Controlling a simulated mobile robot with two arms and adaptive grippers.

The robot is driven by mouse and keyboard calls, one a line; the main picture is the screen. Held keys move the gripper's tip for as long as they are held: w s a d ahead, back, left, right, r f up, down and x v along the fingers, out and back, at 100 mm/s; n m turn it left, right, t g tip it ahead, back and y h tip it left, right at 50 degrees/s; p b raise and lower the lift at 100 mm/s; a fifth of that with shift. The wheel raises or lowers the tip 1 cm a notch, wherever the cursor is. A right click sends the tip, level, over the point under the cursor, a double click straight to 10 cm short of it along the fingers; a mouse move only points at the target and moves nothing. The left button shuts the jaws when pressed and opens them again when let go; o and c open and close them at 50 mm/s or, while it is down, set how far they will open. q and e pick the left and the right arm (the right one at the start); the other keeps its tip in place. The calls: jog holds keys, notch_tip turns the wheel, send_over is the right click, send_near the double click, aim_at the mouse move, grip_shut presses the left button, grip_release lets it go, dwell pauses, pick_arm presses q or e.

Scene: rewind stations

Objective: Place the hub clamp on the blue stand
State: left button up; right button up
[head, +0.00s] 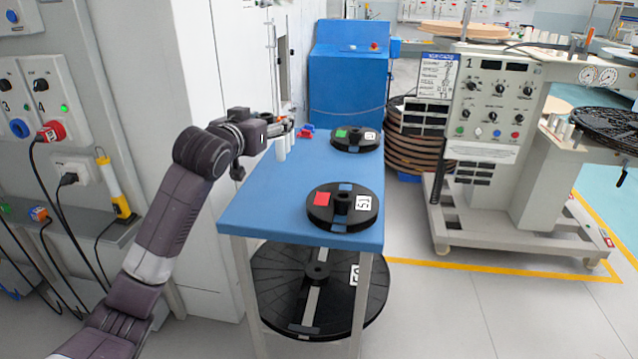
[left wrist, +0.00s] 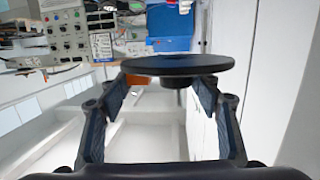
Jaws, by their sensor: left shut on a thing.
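My left gripper (head: 287,129) is over the far left part of a blue-topped table (head: 270,205), which looks like the blue stand. In the left wrist view the left gripper (left wrist: 160,93) has its fingers spread about a dark round disc with a short hub (left wrist: 178,66), which seems to be the hub clamp. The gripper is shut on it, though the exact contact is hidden. My right gripper is not in view.
A black reel with a red square (head: 322,212) lies at the table's near end, another with a green square (head: 346,143) at the far end. A small red and blue item (head: 306,132) lies near the gripper. Clear blue surface lies between. A control machine (head: 490,105) stands right.

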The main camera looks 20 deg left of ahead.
pick_arm(q)
jog(key=shift+a+r, duration=0.25)
jog(key=shift+a, duration=0.25)
jog(key=shift+a+f, duration=0.1)
jog(key=shift+f, duration=0.15)
jog(key=b, duration=0.3)
send_over(273, 199)
notch_tip(273, 199, down, 14)
notch_tip(273, 199, down, 4)
jog(key=shift+f+b, duration=0.1)
jog(key=shift+b, duration=0.5)
jog(key=shift+a+f, duration=0.1)
jog(key=shift+f, duration=0.35)
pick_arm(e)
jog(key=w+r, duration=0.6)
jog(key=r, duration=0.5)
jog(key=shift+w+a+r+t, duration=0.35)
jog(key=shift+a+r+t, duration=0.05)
pick_arm(q)
jog(key=o, duration=1.4)
jog(key=shift+o, duration=0.2)
